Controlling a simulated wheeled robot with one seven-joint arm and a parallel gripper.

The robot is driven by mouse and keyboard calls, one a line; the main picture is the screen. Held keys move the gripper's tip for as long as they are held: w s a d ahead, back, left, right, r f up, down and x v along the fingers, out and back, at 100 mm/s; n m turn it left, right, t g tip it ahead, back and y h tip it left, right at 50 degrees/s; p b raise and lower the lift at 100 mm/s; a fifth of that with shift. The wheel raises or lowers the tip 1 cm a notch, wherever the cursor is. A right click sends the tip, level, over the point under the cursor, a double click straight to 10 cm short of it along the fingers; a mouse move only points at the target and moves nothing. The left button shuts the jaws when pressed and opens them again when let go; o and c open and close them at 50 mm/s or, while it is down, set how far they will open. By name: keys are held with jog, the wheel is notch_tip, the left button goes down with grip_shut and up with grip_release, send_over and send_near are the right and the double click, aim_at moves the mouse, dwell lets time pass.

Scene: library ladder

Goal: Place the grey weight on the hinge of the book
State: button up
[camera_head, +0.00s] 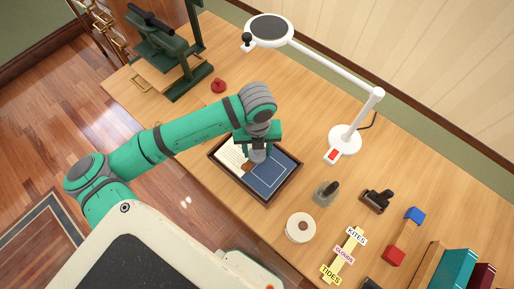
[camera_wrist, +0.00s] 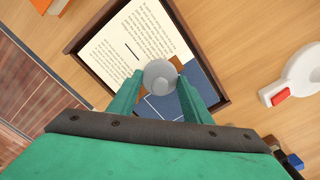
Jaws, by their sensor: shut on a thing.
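The book lies in a dark wooden tray (camera_head: 282,194), with a printed cream page (camera_head: 232,156) on the left and a blue cover (camera_head: 272,176) on the right. In the wrist view the page (camera_wrist: 125,45) and the blue panel (camera_wrist: 165,108) meet near a brown strip (camera_wrist: 178,64), perhaps the hinge. My gripper (camera_wrist: 160,88) is shut on the grey weight (camera_wrist: 160,75), a round-topped piece between its fingertips. The weight is over the line between page and blue cover. In the head view the weight (camera_head: 258,156) shows below my gripper (camera_head: 258,148). I cannot tell whether it touches the book.
A white magnifier lamp (camera_head: 343,140) stands right of the tray. A tape roll (camera_head: 300,227), a small holder (camera_head: 326,192), a black stamp (camera_head: 377,199) and word labels (camera_head: 344,254) lie nearer. A green press (camera_head: 165,55) and red knob (camera_head: 218,86) are behind left.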

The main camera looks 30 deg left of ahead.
jog(key=o, duration=1.6)
notch_tip(320, 180, up, 11)
jog(key=shift+f, duration=0.15)
